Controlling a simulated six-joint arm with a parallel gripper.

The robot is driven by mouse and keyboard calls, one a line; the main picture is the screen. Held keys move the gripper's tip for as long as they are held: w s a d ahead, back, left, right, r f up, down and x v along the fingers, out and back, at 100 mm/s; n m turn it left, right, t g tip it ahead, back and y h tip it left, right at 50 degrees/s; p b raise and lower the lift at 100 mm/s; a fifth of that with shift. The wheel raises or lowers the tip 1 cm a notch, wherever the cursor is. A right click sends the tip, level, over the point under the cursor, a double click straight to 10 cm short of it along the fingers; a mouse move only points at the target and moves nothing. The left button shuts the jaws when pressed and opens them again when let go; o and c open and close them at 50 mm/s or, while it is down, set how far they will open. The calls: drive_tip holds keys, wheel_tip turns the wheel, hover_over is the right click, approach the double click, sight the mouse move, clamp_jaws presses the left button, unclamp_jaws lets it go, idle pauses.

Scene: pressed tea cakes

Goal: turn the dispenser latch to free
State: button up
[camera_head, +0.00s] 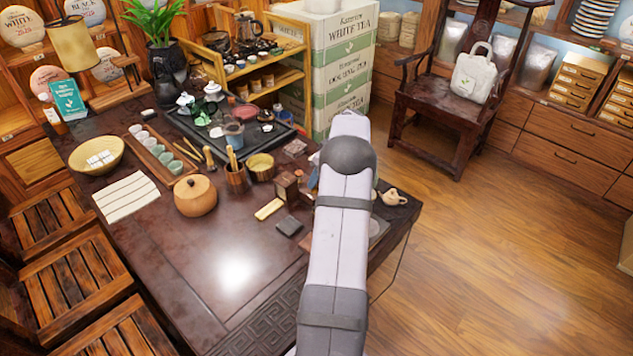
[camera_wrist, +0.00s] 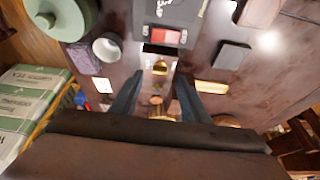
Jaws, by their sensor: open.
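In the wrist view my gripper (camera_wrist: 160,77) points down at the dark table with its two dark fingers apart and nothing held between them. A small brass-coloured piece (camera_wrist: 160,67) shows between the fingertips; it may be the dispenser latch, but its turned position is too small to tell. I cannot tell whether the fingers touch it. Just beyond it is a dark grey panel with a red window (camera_wrist: 165,37). In the head view my arm hides the gripper, and the latch cannot be made out. A small dark wooden box (camera_head: 287,187) stands left of the arm.
In the wrist view a white cup (camera_wrist: 107,47) and a green lidded pot (camera_wrist: 62,17) lie to the left. A dark block (camera_wrist: 232,54) and a pale bar (camera_wrist: 212,87) lie to the right. In the head view the table's front-left (camera_head: 190,270) is clear.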

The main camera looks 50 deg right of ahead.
drive_tip(key=shift+p+x, duration=0.55)
drive_tip(key=shift+x, duration=1.65)
drive_tip(key=c, duration=1.1)
drive_tip(key=shift+o, duration=0.2)
